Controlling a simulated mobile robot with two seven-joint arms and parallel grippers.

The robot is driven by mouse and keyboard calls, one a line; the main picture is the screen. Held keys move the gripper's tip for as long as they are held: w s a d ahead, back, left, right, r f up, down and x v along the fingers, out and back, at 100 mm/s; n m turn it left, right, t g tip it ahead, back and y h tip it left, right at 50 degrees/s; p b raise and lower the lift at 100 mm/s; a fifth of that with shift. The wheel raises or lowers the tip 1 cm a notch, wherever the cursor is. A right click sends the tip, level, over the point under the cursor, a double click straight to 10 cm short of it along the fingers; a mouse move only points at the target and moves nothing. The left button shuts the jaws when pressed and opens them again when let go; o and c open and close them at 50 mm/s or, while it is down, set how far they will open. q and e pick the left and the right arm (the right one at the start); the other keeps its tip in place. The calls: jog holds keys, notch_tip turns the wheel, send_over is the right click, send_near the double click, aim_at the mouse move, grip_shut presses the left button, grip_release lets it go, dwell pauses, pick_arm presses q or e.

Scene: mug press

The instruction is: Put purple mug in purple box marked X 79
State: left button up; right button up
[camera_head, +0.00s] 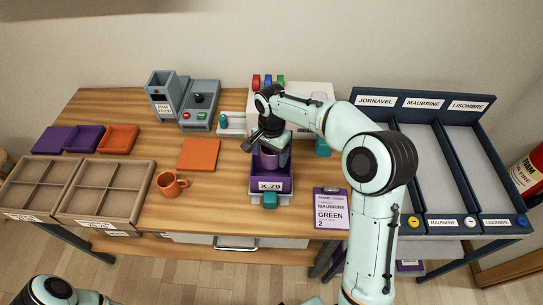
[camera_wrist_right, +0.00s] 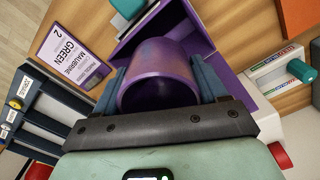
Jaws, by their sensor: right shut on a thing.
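The purple mug (camera_head: 268,160) is between the fingers of my right gripper (camera_head: 270,148), which is shut on it. In the right wrist view the mug (camera_wrist_right: 160,75) shows its round rim toward the camera, with a dark gripper finger on each side. The purple box (camera_head: 270,186) marked X 79 stands on the wooden table. The mug is over or inside the box's opening; I cannot tell whether it touches the floor. Box walls (camera_wrist_right: 208,20) show around the mug in the right wrist view. My left gripper is out of view.
An orange mug (camera_head: 171,184) stands left of the box, near cardboard trays (camera_head: 101,190). An orange mat (camera_head: 199,154) lies behind it. A purple order card (camera_head: 331,208) lies right of the box. A grey machine (camera_head: 184,103) and dark labelled lanes (camera_head: 432,160) flank the area.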

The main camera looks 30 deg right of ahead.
jog(key=shift+f, duration=0.45)
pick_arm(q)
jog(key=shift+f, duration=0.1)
pick_arm(e)
jog(key=shift+f+b, duration=0.3)
jog(key=shift+f, duration=0.35)
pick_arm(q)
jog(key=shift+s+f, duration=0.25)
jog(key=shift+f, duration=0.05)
pick_arm(e)
jog(key=o, duration=1.2)
jog(key=shift+c, duration=0.2)
jog(key=shift+r, duration=0.35)
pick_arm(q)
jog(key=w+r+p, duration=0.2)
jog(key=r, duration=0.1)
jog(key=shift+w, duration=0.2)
pick_arm(e)
notch_tip(320, 180, up, 13)
jog(key=shift+f, duration=0.2)
jog(key=shift+f, duration=0.1)
